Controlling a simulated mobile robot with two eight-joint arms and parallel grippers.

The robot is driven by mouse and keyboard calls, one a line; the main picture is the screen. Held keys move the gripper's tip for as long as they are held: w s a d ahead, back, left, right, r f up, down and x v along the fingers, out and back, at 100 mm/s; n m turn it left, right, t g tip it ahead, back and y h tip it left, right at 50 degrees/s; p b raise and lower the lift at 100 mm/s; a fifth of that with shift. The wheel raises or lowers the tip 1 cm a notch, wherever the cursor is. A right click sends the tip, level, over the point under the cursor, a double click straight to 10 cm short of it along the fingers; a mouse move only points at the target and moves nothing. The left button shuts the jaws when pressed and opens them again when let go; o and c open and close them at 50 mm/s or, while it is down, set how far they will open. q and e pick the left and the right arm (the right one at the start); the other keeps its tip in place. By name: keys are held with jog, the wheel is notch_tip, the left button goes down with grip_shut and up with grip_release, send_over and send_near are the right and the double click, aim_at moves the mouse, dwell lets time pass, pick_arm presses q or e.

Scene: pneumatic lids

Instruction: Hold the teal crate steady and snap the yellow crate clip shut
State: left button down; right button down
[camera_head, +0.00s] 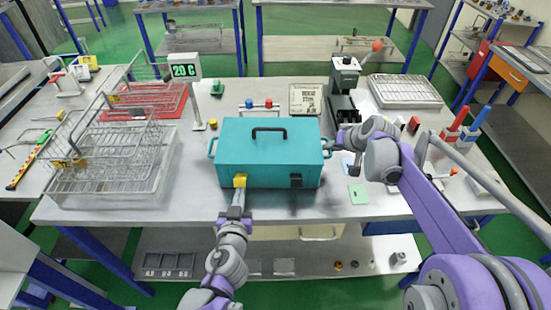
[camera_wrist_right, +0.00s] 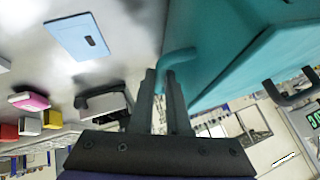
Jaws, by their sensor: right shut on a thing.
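The teal crate (camera_head: 268,168) stands upright on the table with its lid down and a black handle (camera_head: 268,131) on top. The yellow crate clip (camera_head: 240,181) is at the left of its front face; whether it is latched is too small to tell. My left gripper (camera_head: 239,192) is right at the yellow clip from below and in front, its fingers too small to read. My right gripper (camera_head: 334,144) is at the crate's right side. In the right wrist view its fingers (camera_wrist_right: 164,88) are shut on the teal side handle (camera_wrist_right: 178,57).
A dark clip (camera_head: 296,181) sits at the right of the crate's front. Wire baskets (camera_head: 105,150) stand at the left, beside a display (camera_head: 184,70) on a post. A black press (camera_head: 343,85) stands behind right.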

aim_at(240, 183)
pick_arm(q)
jog(key=shift+r, duration=0.85)
dwell(1.0)
jog(key=shift+w+r, duration=0.25)
jog(key=shift+r, duration=0.65)
dwell(1.0)
jog(key=shift+w+r, duration=0.7)
jog(key=shift+w, duration=0.1)
dwell(1.6)
jog(key=shift+f+v, duration=0.2)
jog(key=shift+v, duration=0.65)
jog(key=shift+f+v, duration=0.2)
jog(key=shift+v, duration=0.6)
jog(key=shift+f+v, duration=0.2)
jog(key=shift+v, duration=0.65)
jog(key=shift+s, duration=0.2)
